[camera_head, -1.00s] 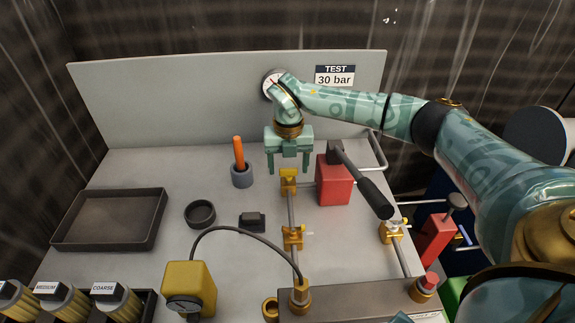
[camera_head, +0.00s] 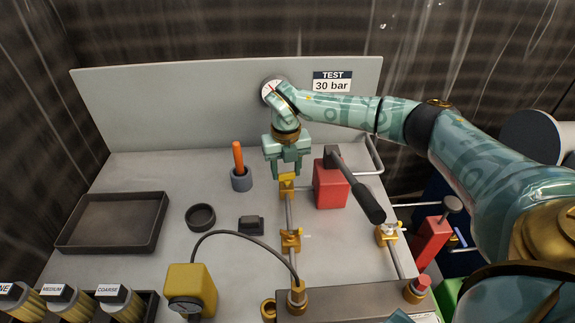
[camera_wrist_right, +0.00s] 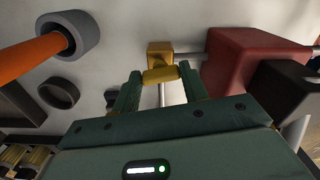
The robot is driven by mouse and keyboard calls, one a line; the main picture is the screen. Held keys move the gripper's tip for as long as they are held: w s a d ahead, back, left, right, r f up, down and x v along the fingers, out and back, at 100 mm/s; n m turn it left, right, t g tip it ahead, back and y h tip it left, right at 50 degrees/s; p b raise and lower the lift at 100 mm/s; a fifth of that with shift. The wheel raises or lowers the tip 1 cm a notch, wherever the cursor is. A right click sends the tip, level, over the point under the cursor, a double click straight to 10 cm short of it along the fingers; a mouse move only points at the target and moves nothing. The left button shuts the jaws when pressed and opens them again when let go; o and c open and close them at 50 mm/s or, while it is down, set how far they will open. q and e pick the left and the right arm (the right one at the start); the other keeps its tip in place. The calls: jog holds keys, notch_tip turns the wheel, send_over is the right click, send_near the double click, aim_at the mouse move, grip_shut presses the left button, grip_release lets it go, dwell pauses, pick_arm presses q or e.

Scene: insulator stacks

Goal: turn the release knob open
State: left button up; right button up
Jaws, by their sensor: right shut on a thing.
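A yellow knob (camera_head: 287,180) sits on top of the yellow fitting at the back end of a metal pipe. In the right wrist view the knob (camera_wrist_right: 160,75) lies between the fingertips, with the yellow fitting (camera_wrist_right: 160,52) just beyond it. My right gripper (camera_head: 286,174) comes down from above and is shut on the knob. Its fingers (camera_wrist_right: 160,73) hide part of the knob's sides.
A red pump block (camera_head: 330,188) with a black lever (camera_head: 358,190) stands close right of the gripper. An orange-handled tool (camera_head: 238,158) stands in a grey cup on the left. A dark tray (camera_head: 80,244) lies far left. A gauge (camera_head: 268,90) is on the back panel.

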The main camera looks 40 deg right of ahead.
jog(key=n+p, duration=0.2)
jog(key=n, duration=0.1)
jog(key=shift+r+n+p, duration=0.25)
jog(key=shift+n+p, duration=0.05)
jog(key=n+p, duration=0.1)
jog(key=n, duration=0.2)
jog(key=shift+a+n+p, duration=0.1)
jog(key=shift+n+p, duration=0.2)
jog(key=shift+p, duration=0.1)
jog(key=n+p, duration=0.1)
jog(key=n, duration=0.2)
jog(key=shift+f+n, duration=0.1)
jog(key=shift+n, duration=0.3)
pick_arm(q)
notch_tip(320, 180, up, 7)
jog(key=w+p, duration=0.1)
jog(key=w, duration=0.1)
jog(key=shift+t, duration=0.3)
pick_arm(e)
jog(key=shift+n, duration=2)
pick_arm(q)
jog(key=shift+f, duration=0.1)
pick_arm(e)
jog(key=o, duration=1)
jog(key=shift+f, duration=0.1)
jog(key=shift+a, duration=0.1)
